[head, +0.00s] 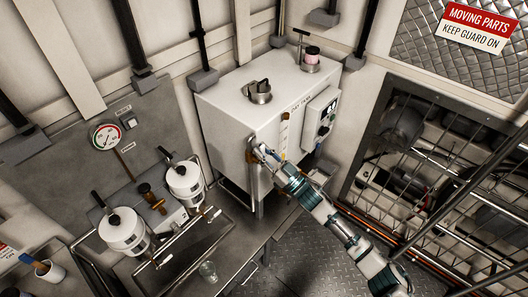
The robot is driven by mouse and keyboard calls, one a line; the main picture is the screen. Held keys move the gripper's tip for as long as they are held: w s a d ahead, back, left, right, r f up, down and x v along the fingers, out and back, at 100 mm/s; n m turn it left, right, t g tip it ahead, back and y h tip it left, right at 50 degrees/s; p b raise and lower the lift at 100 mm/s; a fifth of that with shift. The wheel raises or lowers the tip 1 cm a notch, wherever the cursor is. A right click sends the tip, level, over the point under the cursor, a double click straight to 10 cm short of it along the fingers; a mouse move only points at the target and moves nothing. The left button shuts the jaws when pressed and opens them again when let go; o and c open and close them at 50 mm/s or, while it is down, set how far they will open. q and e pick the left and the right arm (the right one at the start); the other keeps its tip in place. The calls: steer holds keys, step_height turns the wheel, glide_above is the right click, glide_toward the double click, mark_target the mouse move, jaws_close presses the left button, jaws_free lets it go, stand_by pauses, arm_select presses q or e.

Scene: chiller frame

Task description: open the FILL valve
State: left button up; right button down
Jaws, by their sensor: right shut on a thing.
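A white box tank (235,112) stands against the back wall, with dark lettering along its top front edge. My right gripper (257,152) is at the tank's front corner, shut on a small fitting there, which I take to be the FILL valve. The gripper hides most of this fitting, so its handle angle cannot be told. No FILL label is readable. My left gripper is not in view.
Two white filter housings (184,181) (123,230) and a round gauge (106,136) are at the left. A glass (208,270) stands on the metal bench below. A guarded machine bay (440,165) is at the right. Checkered floor (310,255) lies open in front.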

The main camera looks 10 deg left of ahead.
steer(key=shift+s+a+f, duration=0.1)
steer(key=shift+f, duration=0.5)
steer(key=c, duration=1.2)
jaws_free()
steer(key=shift+o, duration=0.7)
steer(key=shift+a+r, duration=0.15)
steer(key=shift+r, duration=0.1)
steer(key=v, duration=1.2)
steer(key=shift+f, duration=0.1)
